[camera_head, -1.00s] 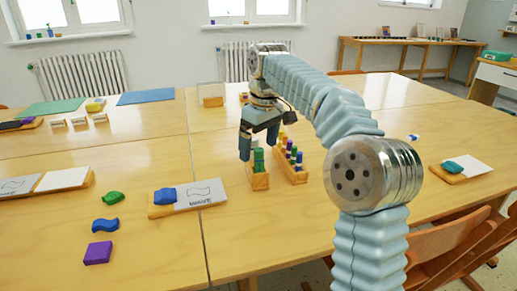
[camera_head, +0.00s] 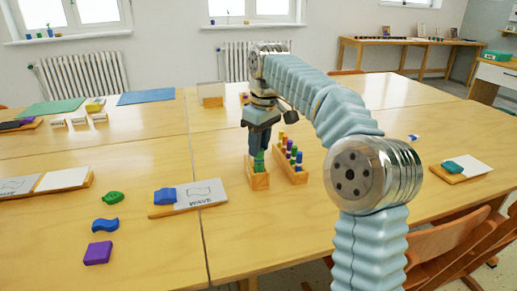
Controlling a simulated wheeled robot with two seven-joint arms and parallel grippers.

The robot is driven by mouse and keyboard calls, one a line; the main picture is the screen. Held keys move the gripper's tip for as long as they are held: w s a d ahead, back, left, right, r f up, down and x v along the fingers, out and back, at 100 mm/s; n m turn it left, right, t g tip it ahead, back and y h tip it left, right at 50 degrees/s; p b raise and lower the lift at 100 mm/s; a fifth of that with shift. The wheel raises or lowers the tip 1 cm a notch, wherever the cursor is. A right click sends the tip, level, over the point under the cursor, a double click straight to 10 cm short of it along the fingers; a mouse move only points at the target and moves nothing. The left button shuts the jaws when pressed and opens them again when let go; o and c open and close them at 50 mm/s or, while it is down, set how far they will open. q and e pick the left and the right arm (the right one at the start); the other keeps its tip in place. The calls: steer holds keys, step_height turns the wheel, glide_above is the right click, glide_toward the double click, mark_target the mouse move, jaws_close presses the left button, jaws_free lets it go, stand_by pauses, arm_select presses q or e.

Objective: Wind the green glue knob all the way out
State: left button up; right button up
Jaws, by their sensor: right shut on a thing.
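A green glue stick (camera_head: 259,161) stands upright in a small wooden holder (camera_head: 259,182) on the table. My right gripper (camera_head: 258,150) points straight down over it and is shut on its upper part, the green glue knob. The fingers hide most of the knob, so I cannot tell how far out it is wound. My left gripper is not in view.
A wooden rack (camera_head: 296,178) with several coloured glue sticks stands just right of the holder. A wave board (camera_head: 188,198) with a blue piece lies to the left. Loose green (camera_head: 113,197), blue (camera_head: 105,225) and purple (camera_head: 98,253) pieces lie further left.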

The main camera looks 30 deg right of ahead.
stand_by(0.5)
steer(key=m, duration=0.5)
steer(key=shift+h, duration=0.4)
steer(key=m, duration=0.6)
steer(key=shift+m+h, duration=0.3)
steer(key=o, duration=1.5)
steer(key=n, duration=0.6)
steer(key=n+y, duration=0.1)
steer(key=n, duration=0.4)
steer(key=shift+n, duration=0.3)
